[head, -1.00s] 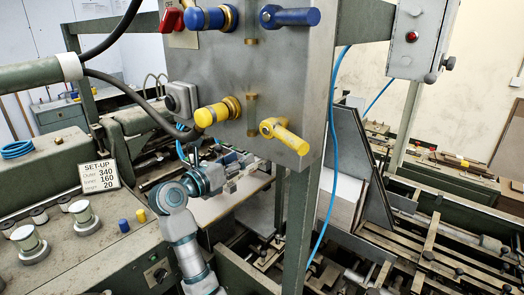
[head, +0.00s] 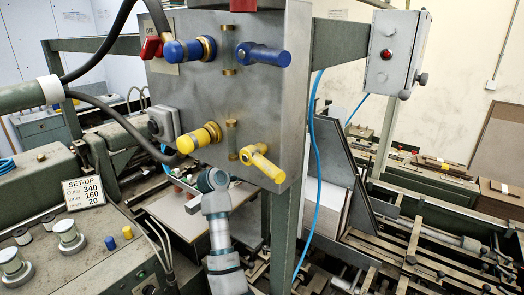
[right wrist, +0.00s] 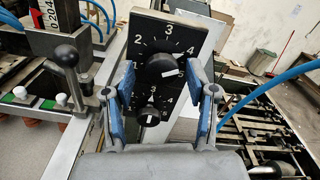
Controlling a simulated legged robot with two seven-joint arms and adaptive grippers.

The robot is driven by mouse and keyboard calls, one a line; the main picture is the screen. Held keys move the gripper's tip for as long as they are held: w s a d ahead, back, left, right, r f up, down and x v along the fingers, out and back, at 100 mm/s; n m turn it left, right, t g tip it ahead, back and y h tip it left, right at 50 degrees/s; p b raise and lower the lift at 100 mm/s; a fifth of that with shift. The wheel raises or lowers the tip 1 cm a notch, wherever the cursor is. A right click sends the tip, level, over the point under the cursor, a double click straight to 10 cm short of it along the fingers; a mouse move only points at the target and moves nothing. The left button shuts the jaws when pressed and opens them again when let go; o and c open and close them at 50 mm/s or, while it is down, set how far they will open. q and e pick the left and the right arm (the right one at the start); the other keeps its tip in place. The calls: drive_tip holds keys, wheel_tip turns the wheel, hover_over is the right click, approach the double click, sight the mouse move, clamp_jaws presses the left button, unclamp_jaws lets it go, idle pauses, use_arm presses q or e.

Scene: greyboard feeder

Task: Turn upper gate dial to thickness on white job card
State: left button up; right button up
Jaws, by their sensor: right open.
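In the right wrist view, a black dial plate stands ahead with two round knobs. The upper dial (right wrist: 160,66) has a white mark low on its right side; numbers 1 to 4 show around it. The lower dial (right wrist: 150,116) also has a white mark. My right gripper (right wrist: 163,76) is open, its blue pads either side of the plate in the picture; I see no contact. In the head view my arm (head: 218,225) rises to a steel cabinet, its gripper hidden. A white SET-UP card (head: 84,192) reads 340, 160 and 20; no thickness line is legible. My left gripper is out of view.
The steel cabinet (head: 190,82) carries blue and yellow handles. A blue hose (head: 314,170) hangs beside it. In the right wrist view a black ball lever (right wrist: 66,56) stands left of the gripper, and blue hoses (right wrist: 270,82) run at the right.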

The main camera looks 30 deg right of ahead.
drive_tip(key=shift+r, duration=0.1)
clamp_jaws()
idle(0.3)
drive_tip(key=n+p, duration=1.2)
drive_tip(key=shift+s+p, duration=0.1)
drive_tip(key=shift+p, duration=0.2)
idle(0.5)
